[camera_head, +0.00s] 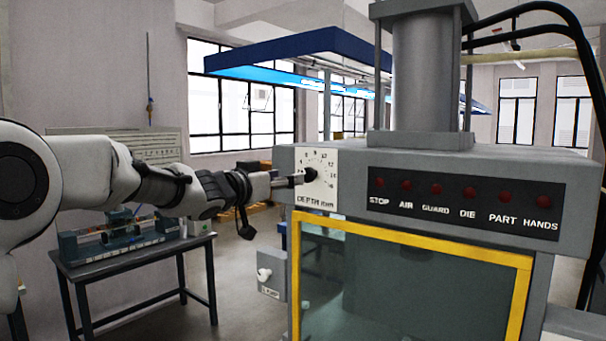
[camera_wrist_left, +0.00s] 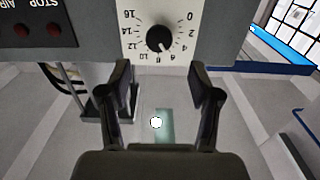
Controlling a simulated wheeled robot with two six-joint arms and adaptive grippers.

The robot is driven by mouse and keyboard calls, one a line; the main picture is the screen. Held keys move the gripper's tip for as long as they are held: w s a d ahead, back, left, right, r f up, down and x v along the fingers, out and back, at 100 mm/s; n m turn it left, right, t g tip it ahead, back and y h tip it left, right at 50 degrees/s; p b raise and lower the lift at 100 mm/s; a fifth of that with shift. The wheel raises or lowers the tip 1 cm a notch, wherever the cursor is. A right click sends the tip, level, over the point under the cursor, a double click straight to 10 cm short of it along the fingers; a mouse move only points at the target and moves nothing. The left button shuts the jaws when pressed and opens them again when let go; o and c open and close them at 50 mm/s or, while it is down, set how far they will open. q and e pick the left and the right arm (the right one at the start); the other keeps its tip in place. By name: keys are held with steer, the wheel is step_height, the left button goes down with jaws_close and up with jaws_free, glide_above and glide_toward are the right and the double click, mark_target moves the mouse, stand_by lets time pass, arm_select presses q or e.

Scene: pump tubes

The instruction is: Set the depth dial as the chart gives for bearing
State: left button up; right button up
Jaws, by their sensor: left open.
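The depth dial is a black knob (camera_head: 310,175) on a white scale plate (camera_head: 318,191) marked "DEPTH mm", at the press's upper left front. In the left wrist view the knob (camera_wrist_left: 159,38) appears upside down, with numbers from 0 to 16 around it. A light mark on it seems to point near 6, but it is too small to be sure. My left gripper (camera_head: 287,181) is beside the dial; in the wrist view its open fingers (camera_wrist_left: 162,88) are apart and empty, with the knob beyond them. A pale lined board (camera_head: 115,138) hangs behind my arm; its text is unreadable.
A row of red lamps (camera_head: 460,195) lies right of the dial. A yellow-framed guard (camera_head: 410,235) is below. A small box with a white knob (camera_head: 264,274) sits on the press's left side. A table (camera_head: 135,255) with equipment stands at left.

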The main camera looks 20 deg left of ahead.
mark_target(306, 176)
arm_select(q)
steer(key=p+x, duration=0.1)
steer(key=x, duration=0.2)
steer(key=p+x, duration=0.1)
steer(key=x, duration=0.3)
steer(key=shift+f+p, duration=0.25)
steer(key=shift+p, duration=0.15)
steer(key=shift+w+d+f, duration=0.1)
steer(key=shift+w+d, duration=0.05)
steer(key=shift+w, duration=0.25)
steer(key=shift+s, duration=0.1)
steer(key=c, duration=1.1)
